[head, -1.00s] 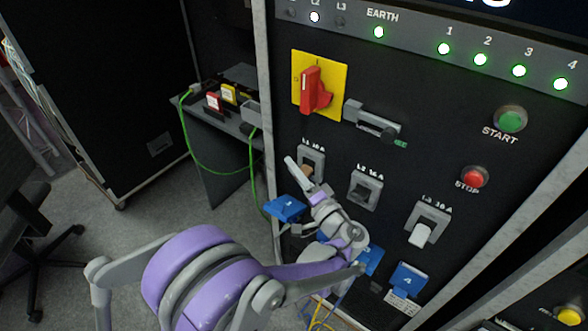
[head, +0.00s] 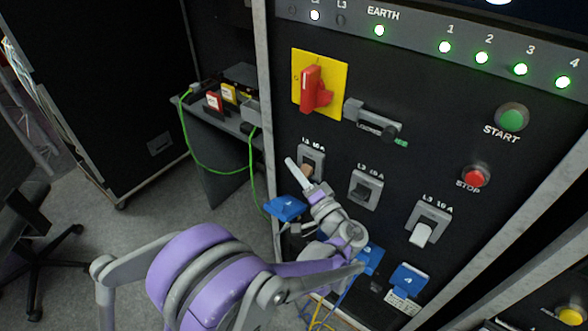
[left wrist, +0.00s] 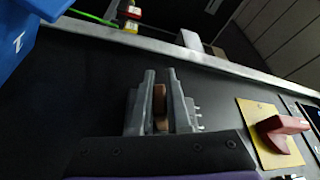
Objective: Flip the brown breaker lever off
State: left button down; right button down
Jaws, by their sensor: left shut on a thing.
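In the left wrist view the brown lever (left wrist: 159,106) stands between the two grey fingers. The fingers also show in the left wrist view (left wrist: 159,98), one on each side of the lever. I cannot tell the lever's exact tilt. My right gripper is in neither view.
A red rotary switch (head: 314,90) and a grey latch (head: 372,121) are above. A green cable (head: 194,158) hangs at left.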

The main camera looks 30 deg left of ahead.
pick_arm(q)
jog(key=shift+w+f+n, duration=0.1)
jog(key=shift+f+n, duration=0.05)
jog(key=shift+n, duration=0.65)
jog(key=c, duration=0.9)
grip_release()
